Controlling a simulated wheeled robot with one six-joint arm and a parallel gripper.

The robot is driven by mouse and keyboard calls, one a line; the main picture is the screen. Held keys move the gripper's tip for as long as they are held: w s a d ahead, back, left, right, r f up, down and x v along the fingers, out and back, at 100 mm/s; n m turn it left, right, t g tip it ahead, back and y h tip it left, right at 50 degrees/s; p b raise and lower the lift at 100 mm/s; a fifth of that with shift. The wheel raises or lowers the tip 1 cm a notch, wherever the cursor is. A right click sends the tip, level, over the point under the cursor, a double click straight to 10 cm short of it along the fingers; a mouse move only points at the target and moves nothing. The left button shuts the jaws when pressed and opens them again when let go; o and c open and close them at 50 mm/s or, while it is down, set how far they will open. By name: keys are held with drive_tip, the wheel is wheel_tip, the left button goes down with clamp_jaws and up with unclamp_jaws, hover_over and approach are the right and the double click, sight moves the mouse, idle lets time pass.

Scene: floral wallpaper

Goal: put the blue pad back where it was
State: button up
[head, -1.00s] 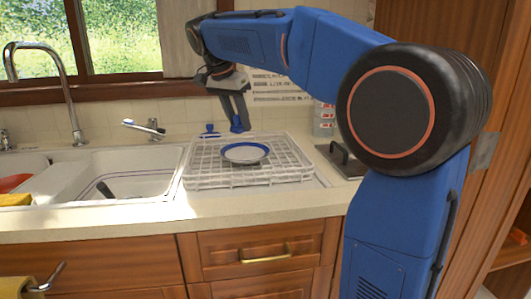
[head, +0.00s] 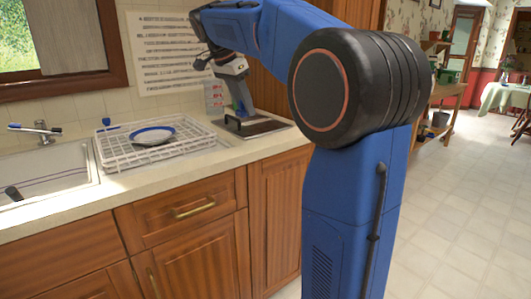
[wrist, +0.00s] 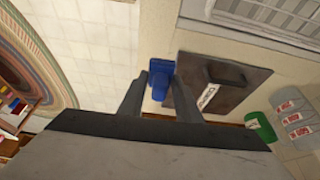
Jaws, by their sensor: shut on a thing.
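The blue pad (wrist: 160,78) is between the two fingertips of my gripper (wrist: 158,92) in the wrist view. My gripper is shut on it. In the head view my gripper (head: 243,106) points down over the right end of the counter, close to a dark flat board (head: 262,127) with a black handle. In the wrist view the pad appears just left of this board (wrist: 232,98), which carries a small white label. I cannot tell whether the pad touches the board or the counter. The head view shows little of the pad.
A white dish rack (head: 112,160) holding a blue-rimmed plate (head: 153,135) stands left of the board. A blue-headed brush (head: 107,122) is behind it. The sink (head: 45,172) is further left. Stacked containers (head: 214,97) stand by the wall. Open floor lies right of the counter.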

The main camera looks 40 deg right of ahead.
sight(240, 113)
drive_tip(key=shift+s+d+f, duration=0.4)
drive_tip(key=shift+s+d, duration=0.05)
drive_tip(key=shift+s, duration=0.15)
wheel_tip(240, 113, down, 5)
drive_tip(key=shift+r, duration=0.15)
drive_tip(key=shift+f, duration=2.25)
drive_tip(key=shift+f, duration=0.15)
drive_tip(key=o, duration=1.2)
drive_tip(key=v, duration=1.2)
